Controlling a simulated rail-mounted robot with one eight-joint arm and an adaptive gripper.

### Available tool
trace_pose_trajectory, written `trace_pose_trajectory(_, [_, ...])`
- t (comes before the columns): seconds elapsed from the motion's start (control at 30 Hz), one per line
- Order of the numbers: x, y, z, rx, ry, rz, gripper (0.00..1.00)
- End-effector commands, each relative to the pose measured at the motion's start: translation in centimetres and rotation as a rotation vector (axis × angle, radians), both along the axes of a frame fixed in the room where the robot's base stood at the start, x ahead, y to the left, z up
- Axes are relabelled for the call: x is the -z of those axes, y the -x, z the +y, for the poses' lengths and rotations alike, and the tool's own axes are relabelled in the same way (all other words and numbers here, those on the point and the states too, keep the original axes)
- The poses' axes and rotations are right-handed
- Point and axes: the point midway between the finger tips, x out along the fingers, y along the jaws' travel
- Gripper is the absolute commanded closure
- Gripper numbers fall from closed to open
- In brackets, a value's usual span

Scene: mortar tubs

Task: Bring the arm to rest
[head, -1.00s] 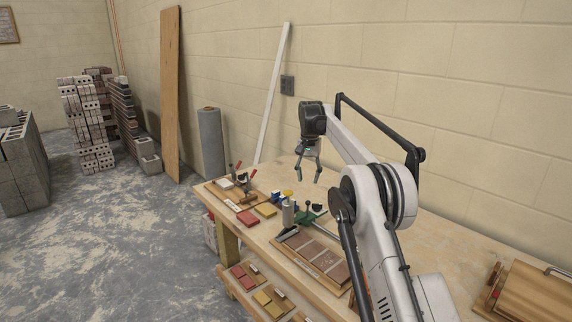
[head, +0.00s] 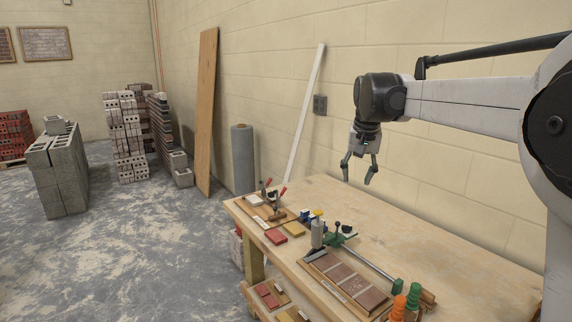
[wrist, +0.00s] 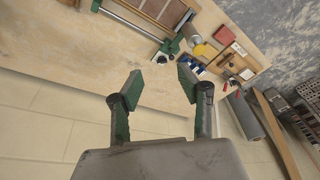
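My gripper (head: 358,171) hangs in the air above the back part of the workbench, near the block wall, in the head view. Its two fingers are spread with nothing between them. In the wrist view my gripper (wrist: 157,85) also shows open and empty, with bare bench top and wall beyond the fingers. My arm reaches in from the right of the head view, roughly level, and touches nothing that I can see.
The workbench (head: 470,285) holds a board of brown tiles (head: 345,283), a green bar clamp (head: 372,262), a red block (head: 276,237), a yellow block (head: 293,229) and a toggle-clamp board (head: 262,211). A grey roll (head: 243,160) and a plank (head: 206,112) stand behind. The bench's back right is clear.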

Motion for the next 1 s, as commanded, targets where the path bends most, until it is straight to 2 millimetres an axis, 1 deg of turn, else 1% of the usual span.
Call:
trace_pose_trajectory(0.03, [-0.3,1.6,0.0,-0.007,0.002,-0.011,0.64])
trace_pose_trajectory(0.23, [-1.0,7.2,-0.1,-0.036,0.012,-0.063,0.64])
trace_pose_trajectory(0.37, [-0.9,11.0,-0.2,-0.055,0.018,-0.097,0.64])
trace_pose_trajectory(0.4, [-0.8,12.2,-0.2,-0.062,0.021,-0.106,0.64])
trace_pose_trajectory(0.47, [-0.5,13.9,-0.2,-0.071,0.024,-0.122,0.64])
trace_pose_trajectory(0.57, [0.1,16.9,-0.2,-0.084,0.030,-0.147,0.64])
trace_pose_trajectory(0.77, [2.0,22.8,-0.3,-0.113,0.043,-0.198,0.64])
trace_pose_trajectory(1.0, [5.6,29.5,-0.3,-0.146,0.062,-0.260,0.64])
